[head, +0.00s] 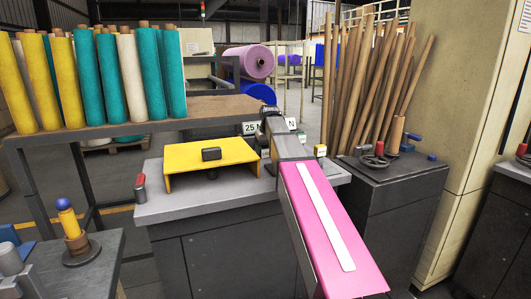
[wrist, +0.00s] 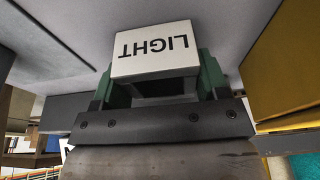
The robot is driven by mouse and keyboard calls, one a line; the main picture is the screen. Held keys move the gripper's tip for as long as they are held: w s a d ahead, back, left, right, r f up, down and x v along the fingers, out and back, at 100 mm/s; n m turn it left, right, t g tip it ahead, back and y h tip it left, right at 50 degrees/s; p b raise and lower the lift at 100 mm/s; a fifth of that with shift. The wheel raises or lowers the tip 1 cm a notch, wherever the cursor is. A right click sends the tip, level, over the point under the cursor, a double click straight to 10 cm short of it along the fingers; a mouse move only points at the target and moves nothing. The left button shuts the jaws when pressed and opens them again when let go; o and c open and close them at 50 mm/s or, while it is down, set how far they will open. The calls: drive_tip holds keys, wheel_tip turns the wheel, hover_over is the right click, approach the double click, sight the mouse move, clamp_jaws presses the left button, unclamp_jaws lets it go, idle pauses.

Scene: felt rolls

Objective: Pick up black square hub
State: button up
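The black square hub (head: 211,154) appears to be the small dark block on top of the yellow bracket (head: 185,156), which stands on the grey bench top. My gripper (head: 272,122) is at the far end of my pink arm, beyond and to the right of the bracket, small and partly hidden in the head view. In the wrist view my gripper (wrist: 163,85) has its green fingers spread apart. A white block marked LIGHT (wrist: 155,52) overlaps the space between them; I cannot tell whether the fingers touch it. The hub does not show in the wrist view.
The bracket also shows at the right in the wrist view (wrist: 285,70). Small labelled blocks, including 25 (head: 250,128) and N (head: 291,123), stand around my gripper. A red-handled tool (head: 140,186) is at the bench's left edge. The bench front (head: 200,206) is clear.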

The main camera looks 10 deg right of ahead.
drive_tip(key=shift+r, duration=1.15)
drive_tip(key=shift+r, duration=2.4)
